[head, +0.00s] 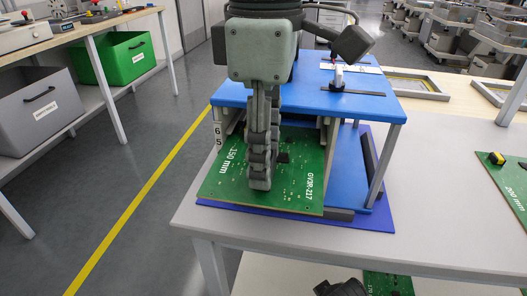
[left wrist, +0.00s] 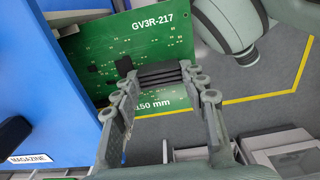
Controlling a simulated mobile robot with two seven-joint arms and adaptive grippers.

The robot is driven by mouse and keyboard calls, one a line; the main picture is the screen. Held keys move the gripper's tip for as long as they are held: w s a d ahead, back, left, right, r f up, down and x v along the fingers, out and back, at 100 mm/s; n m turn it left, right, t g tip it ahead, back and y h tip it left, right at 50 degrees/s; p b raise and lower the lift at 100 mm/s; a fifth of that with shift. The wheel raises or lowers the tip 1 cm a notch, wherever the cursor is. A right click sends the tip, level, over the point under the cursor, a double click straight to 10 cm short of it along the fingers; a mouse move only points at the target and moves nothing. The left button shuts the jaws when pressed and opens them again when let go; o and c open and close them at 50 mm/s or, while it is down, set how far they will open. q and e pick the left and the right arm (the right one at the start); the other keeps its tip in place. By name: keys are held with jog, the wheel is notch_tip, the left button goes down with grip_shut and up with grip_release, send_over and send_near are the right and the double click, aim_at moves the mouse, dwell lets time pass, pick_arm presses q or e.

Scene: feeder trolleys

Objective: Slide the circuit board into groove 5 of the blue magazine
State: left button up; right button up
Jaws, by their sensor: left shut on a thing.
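The green circuit board (head: 295,185), printed "150 mm" and "GV3R-217", lies about flat at the front of the blue magazine (head: 335,100). My left gripper (head: 260,178) is shut on the board near its front-left part; its fingers also show in the left wrist view (left wrist: 160,78) over the board (left wrist: 150,50). The board's far end reaches toward the opening under the magazine's top, and most of the board shows outside. Labels "6" and "5" (head: 218,135) mark the left post, beside the board's far-left corner. The gripper hides which groove the far edge meets.
The magazine stands on a dark blue mat (head: 385,215) on the grey table (head: 440,190). Another green board (head: 512,185) lies at the right, with a small yellow and black item on it. Green (head: 118,58) and grey (head: 40,105) bins stand left, across a clear floor.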

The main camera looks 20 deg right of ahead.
pick_arm(q)
jog(key=shift+w+d, duration=0.2)
jog(key=shift+w, duration=0.1)
jog(key=shift+w+d, duration=0.5)
jog(key=shift+w, duration=0.25)
jog(key=shift+f, duration=0.2)
dwell(0.4)
jog(key=o, duration=1.5)
